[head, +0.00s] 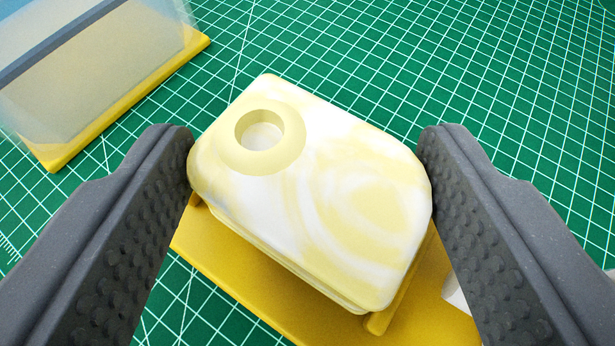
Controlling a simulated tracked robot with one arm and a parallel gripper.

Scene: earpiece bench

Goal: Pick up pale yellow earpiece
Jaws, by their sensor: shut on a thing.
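The pale yellow earpiece (330,200) is a rounded block with white swirls and a round raised ring with a hole near its upper left. It sits between the two dark grey fingers of my gripper (308,165). The left finger touches its left end and the right finger touches its right end, so my gripper is shut on it. Below it is a yellow holder (235,270) with raised edges. I cannot tell whether the earpiece still rests on the holder. The underside of the earpiece is hidden.
A clear box with a dark band and a yellow base (130,105) stands at the upper left. A small white thing (456,292) shows partly behind the right finger. The green gridded mat (400,60) is clear at the top and right.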

